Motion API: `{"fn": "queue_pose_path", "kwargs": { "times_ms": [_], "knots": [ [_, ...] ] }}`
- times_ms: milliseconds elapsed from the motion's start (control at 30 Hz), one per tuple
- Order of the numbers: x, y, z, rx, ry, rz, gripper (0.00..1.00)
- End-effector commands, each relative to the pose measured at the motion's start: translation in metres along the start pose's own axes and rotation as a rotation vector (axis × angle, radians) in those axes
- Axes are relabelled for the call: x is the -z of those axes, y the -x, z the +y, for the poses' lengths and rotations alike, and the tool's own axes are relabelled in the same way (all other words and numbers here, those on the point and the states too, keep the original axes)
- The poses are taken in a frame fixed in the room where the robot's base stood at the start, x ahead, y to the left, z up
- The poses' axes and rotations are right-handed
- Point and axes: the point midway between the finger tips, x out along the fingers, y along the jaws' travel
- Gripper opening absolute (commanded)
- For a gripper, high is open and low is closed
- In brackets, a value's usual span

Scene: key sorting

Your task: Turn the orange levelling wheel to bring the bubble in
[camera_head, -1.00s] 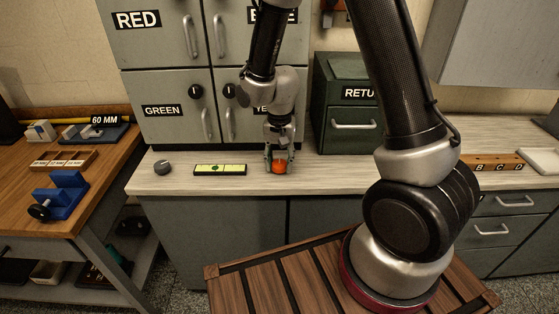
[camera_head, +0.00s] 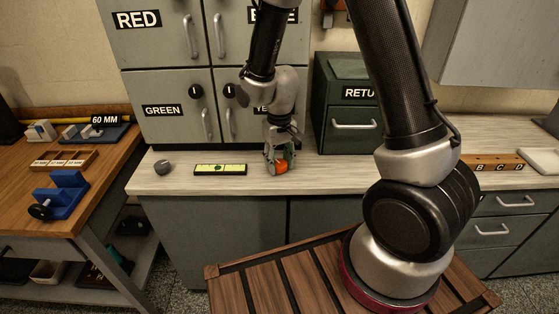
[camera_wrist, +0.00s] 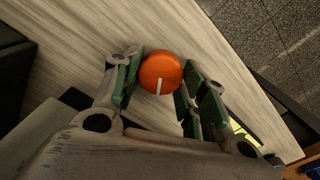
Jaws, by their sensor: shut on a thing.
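The orange levelling wheel (camera_head: 281,168) sits on the light worktop, and in the wrist view it shows as a round orange knob (camera_wrist: 161,73) with a white mark pointing towards my gripper's palm. My gripper (camera_head: 277,160) is shut on the wheel from above, with a green-padded finger on each side (camera_wrist: 157,90). The level (camera_head: 220,169) is a yellow-green strip in a black frame, left of the wheel on the worktop. A dark bubble mark shows near its middle, too small to place exactly. In the wrist view, part of the level (camera_wrist: 243,132) shows behind the right finger.
A grey round knob (camera_head: 163,167) stands left of the level. Grey cabinets (camera_head: 163,130) rise behind, with a green return box (camera_head: 333,95) to the right. A wooden bench (camera_head: 110,160) with blue fixtures is at the left. The worktop around the wheel is mostly clear.

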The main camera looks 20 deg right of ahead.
Motion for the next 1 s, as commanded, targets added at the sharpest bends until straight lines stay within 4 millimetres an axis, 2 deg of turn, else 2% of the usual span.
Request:
{"fn": "queue_pose_path", "kwargs": {
  "times_ms": [400, 1000],
  "knots": [
    [0.0005, 0.0004, -0.0005, 0.000, 0.230, 0.001, 0.18],
    [0.0006, 0.0005, -0.0005, 0.000, 0.278, 0.002, 0.18]
  ]
}}
